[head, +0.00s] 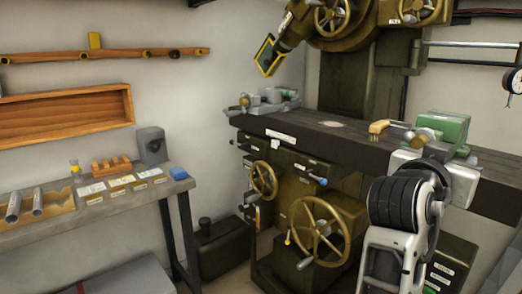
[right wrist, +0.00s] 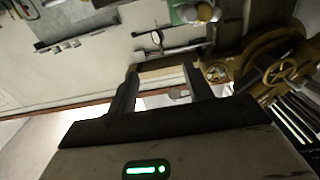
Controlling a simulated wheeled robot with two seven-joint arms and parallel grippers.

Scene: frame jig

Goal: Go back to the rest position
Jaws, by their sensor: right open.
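My right gripper shows in the right wrist view (right wrist: 162,68), its two dark fingers spread well apart. I see nothing held between them; a pale background and a brown bar-like edge show through the gap. In the head view my white and black right arm (head: 400,205) rises at the lower right, in front of the milling machine's table (head: 310,135). I cannot make out its fingertips there. My left arm and left gripper are in neither view.
A green block (head: 445,128) and a wooden-handled brush (head: 378,126) are on the machine table near my right arm. Handwheels (head: 320,232) stick out below it. A grey bench (head: 110,205) with small parts stands left. Some floor shows between bench and machine.

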